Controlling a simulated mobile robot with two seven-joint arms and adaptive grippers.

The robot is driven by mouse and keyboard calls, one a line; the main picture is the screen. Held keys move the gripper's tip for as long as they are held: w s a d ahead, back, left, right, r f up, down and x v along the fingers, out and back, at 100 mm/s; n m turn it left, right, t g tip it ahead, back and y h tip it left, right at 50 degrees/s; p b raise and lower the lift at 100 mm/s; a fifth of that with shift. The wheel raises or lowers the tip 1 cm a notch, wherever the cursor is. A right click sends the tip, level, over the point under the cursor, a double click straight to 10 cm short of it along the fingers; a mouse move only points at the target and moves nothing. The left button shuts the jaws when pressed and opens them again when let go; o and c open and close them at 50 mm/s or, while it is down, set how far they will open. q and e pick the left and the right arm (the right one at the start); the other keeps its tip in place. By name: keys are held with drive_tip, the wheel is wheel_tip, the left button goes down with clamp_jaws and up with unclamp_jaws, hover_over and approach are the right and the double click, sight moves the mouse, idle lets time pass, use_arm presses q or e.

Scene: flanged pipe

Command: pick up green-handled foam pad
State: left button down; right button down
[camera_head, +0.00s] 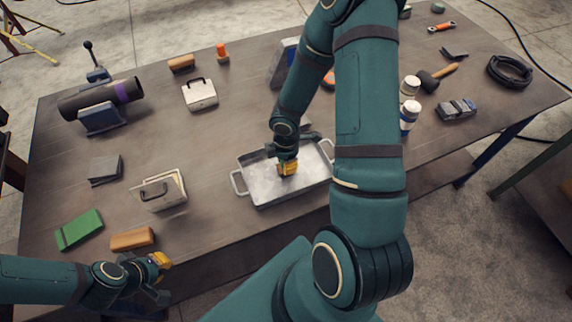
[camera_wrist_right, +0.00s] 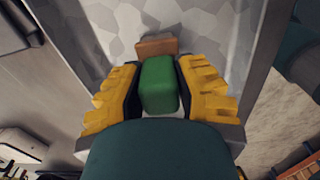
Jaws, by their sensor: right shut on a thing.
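The green handle of the foam pad (camera_wrist_right: 158,84) is between the yellow fingers of my right gripper (camera_wrist_right: 158,90), which is shut on it. An orange-brown block end (camera_wrist_right: 157,46), perhaps the pad's foam, shows just beyond the handle. In the head view my right gripper (camera_head: 288,168) is low inside the grey metal tray (camera_head: 258,191); its fingers and arm hide the pad there. I cannot tell whether the pad touches the tray floor. My left gripper (camera_head: 160,279) is open and empty at the table's front left edge.
An orange-brown block (camera_head: 132,239), a green block (camera_head: 79,230) and a metal box with a handle (camera_head: 158,191) lie left of the tray. A dark pipe (camera_head: 100,97) rests on a stand.

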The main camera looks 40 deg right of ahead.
wheel_tip(320, 180, up, 9)
drive_tip(key=p, duration=0.2)
drive_tip(key=shift+p, duration=0.3)
drive_tip(key=shift+r, duration=0.5)
drive_tip(key=c, duration=1.3)
unclamp_jaws()
clamp_jaws()
